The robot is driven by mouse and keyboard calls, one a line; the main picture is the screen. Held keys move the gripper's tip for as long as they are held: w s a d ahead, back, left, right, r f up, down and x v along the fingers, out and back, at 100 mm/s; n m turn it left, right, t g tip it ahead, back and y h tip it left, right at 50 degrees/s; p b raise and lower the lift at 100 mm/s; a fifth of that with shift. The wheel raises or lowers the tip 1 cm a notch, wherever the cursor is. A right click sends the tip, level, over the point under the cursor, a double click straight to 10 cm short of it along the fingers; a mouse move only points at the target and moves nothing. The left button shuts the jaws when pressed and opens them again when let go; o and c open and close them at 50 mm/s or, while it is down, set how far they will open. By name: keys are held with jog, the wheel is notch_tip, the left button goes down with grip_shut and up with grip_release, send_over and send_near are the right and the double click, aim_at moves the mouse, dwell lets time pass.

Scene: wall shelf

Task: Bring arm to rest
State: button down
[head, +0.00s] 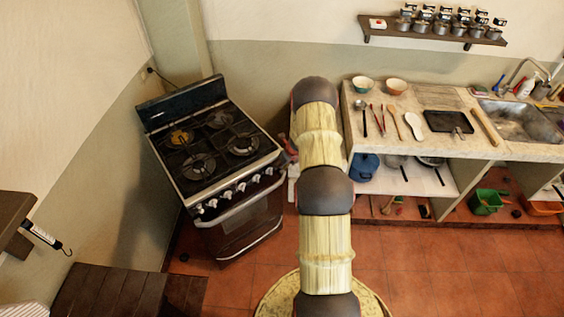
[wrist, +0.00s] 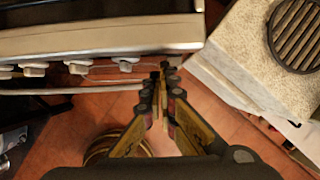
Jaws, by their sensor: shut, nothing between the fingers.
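My gripper (wrist: 165,72) is shut and empty in the wrist view, its two fingers meeting at the tips. It points down toward the gap between the stove (wrist: 110,35) and a pale stone-like counter block (wrist: 232,70), above the red tiled floor. In the head view my arm reaches forward over the floor, between the stove (head: 215,150) on the left and the counter (head: 440,140) on the right. The gripper is mostly hidden behind the arm there. No fingertip contact with the stove or block can be made out.
The counter holds two bowls, utensils, a dark tray (head: 447,122) and a sink (head: 515,120). A wall shelf (head: 430,33) with several pots and jars hangs above. A wooden slatted bench (head: 125,290) stands at lower left. Open tiled floor lies to the right of my arm.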

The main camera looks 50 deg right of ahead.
jog(key=shift+w+d+r, duration=0.1)
jog(key=shift+w+r, duration=0.25)
jog(key=shift+r, duration=0.1)
